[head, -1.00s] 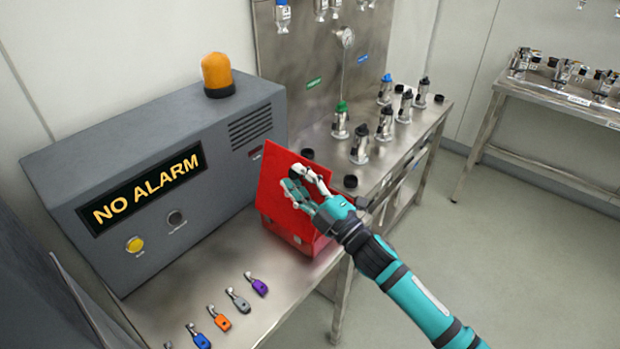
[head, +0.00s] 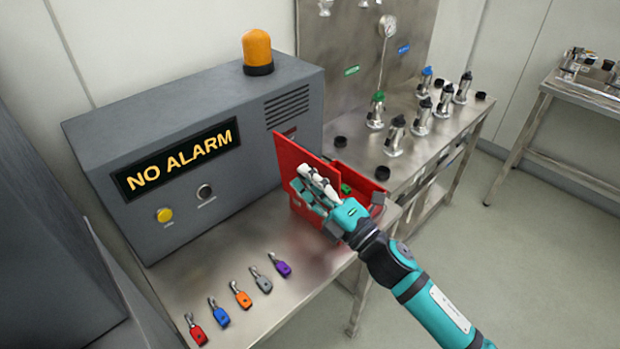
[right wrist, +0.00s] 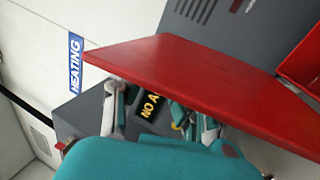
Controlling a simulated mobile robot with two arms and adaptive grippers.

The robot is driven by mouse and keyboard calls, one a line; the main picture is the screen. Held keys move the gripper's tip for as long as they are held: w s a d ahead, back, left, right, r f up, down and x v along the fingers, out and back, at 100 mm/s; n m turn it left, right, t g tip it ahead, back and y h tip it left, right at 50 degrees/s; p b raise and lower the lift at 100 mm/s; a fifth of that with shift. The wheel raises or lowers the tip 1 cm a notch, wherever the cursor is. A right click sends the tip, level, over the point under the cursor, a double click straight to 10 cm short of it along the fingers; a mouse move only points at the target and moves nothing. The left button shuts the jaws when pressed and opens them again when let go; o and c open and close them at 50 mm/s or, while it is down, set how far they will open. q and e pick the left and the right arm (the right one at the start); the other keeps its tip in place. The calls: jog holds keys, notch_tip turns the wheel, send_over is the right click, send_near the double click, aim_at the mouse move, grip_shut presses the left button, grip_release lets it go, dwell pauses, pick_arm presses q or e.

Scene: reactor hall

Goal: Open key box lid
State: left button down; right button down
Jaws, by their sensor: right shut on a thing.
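The red key box (head: 376,187) stands at the right end of the bench, next to the grey alarm cabinet. Its lid (head: 296,152) is swung up and tilted to the left. The interior partly shows, with a green item (head: 346,188) inside. My right gripper (head: 314,187) is at the lid and shut on it; its hand hides the lower front of the box. In the right wrist view the lid (right wrist: 190,75) spans the picture above the fingers, with part of the box (right wrist: 306,62) at upper right. My left gripper is not in view.
Several colored padlocks (head: 240,294) lie in a row on the bench front. The alarm cabinet (head: 280,190) with an orange beacon (head: 257,52) stands close on the left. Several metal valves (head: 420,117) stand behind on the adjoining bench. Floor at right is clear.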

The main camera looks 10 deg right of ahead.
jog(key=c, duration=1.1)
grip_release()
jog(key=shift+d, duration=0.1)
jog(key=shift+o, duration=0.2)
jog(key=v, duration=1.2)
